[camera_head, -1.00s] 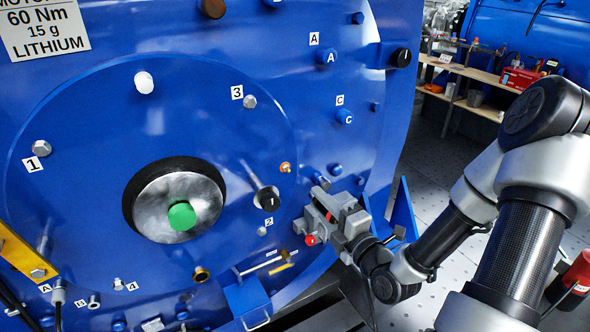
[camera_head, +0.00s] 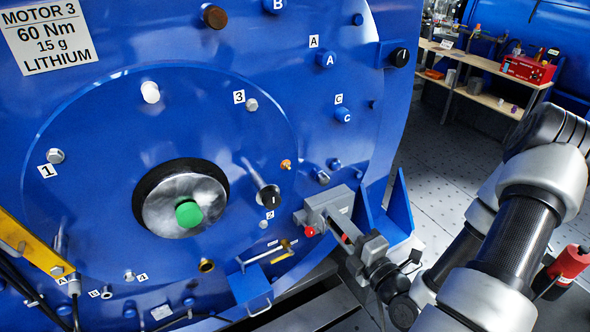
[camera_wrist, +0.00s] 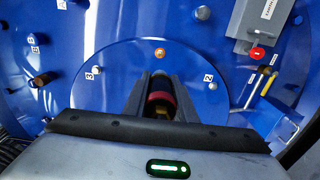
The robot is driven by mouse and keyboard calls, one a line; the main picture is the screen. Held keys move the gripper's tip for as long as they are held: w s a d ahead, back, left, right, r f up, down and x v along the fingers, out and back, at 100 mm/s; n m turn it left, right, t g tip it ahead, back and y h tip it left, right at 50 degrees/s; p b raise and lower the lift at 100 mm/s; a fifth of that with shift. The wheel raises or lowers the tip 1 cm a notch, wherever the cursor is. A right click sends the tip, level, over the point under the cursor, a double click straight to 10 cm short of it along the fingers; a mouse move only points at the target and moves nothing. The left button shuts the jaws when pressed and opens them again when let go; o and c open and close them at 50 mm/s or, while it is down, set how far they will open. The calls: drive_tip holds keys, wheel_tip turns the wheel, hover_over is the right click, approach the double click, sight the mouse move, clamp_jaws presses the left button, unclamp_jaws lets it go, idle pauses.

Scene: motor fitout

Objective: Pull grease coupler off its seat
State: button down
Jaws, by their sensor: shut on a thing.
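My gripper (camera_head: 347,237) is shut on the grease coupler, in front of the blue motor's right side. In the wrist view, the coupler (camera_wrist: 160,97) shows as a red and dark collar with a brass-coloured part between the two dark fingers (camera_wrist: 160,90). In the head view only a small red piece of it (camera_head: 345,239) shows, and the fingers hide the rest. A grey box (camera_head: 338,202) with a red button is on the motor just behind the gripper. The coupler's seat cannot be made out, nor whether the coupler touches anything there.
A small brass fitting (camera_head: 286,165) and a black knob (camera_head: 268,197) stick out of the motor face. A blue bracket (camera_head: 398,205) stands right of the gripper. A blue tray (camera_head: 250,290) hangs below. Shelves (camera_head: 480,85) stand at the back right, with open floor before them.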

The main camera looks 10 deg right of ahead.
sight(345, 238)
drive_tip(key=p+v, duration=0.2)
drive_tip(key=v, duration=0.5)
drive_tip(key=shift+p, duration=0.4)
